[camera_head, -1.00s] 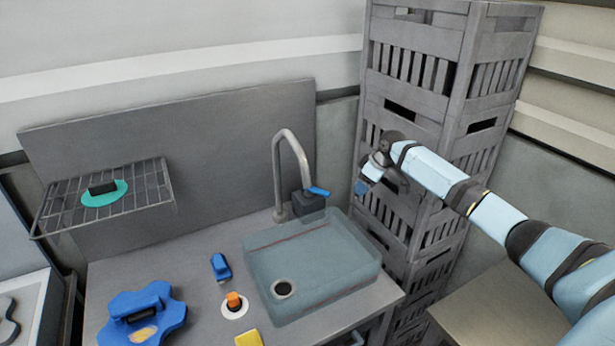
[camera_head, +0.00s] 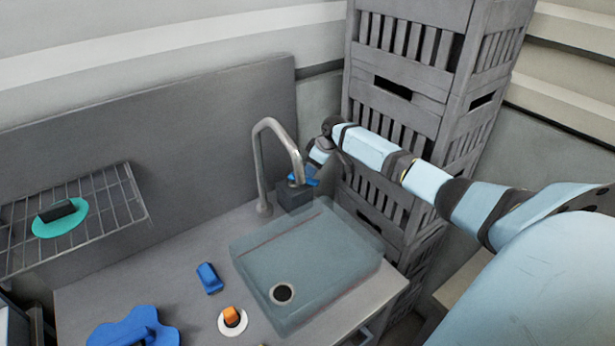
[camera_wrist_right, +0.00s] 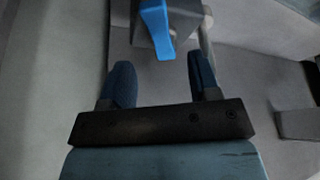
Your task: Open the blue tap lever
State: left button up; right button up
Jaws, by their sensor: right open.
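The blue tap lever (camera_wrist_right: 158,30) sits on a dark grey block (camera_wrist_right: 182,22) beside the tap; in the wrist view its tip points toward my right gripper. My right gripper (camera_wrist_right: 163,78) is open, and the lever's tip is at or just ahead of the gap between its two fingers. I cannot tell if they touch. In the head view, the right gripper (camera_head: 313,172) is at the tap block (camera_head: 293,195) and partly covers the lever. The grey curved tap (camera_head: 262,165) rises behind the sink (camera_head: 330,265). My left gripper is not in view.
Tall stacked grey crates (camera_head: 410,110) stand close behind my right arm. A wire rack (camera_head: 110,208) with a teal disc (camera_head: 60,218) is at left. On the counter lie a blue block (camera_head: 209,278), an orange knob on a white disc (camera_head: 231,318) and a blue flower-shaped piece (camera_head: 125,328).

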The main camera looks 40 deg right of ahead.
aim_at(308, 179)
jog(key=b+x, duration=0.3)
jog(key=shift+f, duration=0.35)
jog(key=shift+w+f+b, duration=0.15)
jog(key=shift+f+b, duration=0.2)
jog(key=shift+b, duration=0.25)
jog(key=shift+w+a+f+b, duration=0.2)
jog(key=shift+w+f+b, duration=0.15)
jog(key=shift+f+b, duration=0.2)
jog(key=shift+r, duration=0.15)
grip_shut()
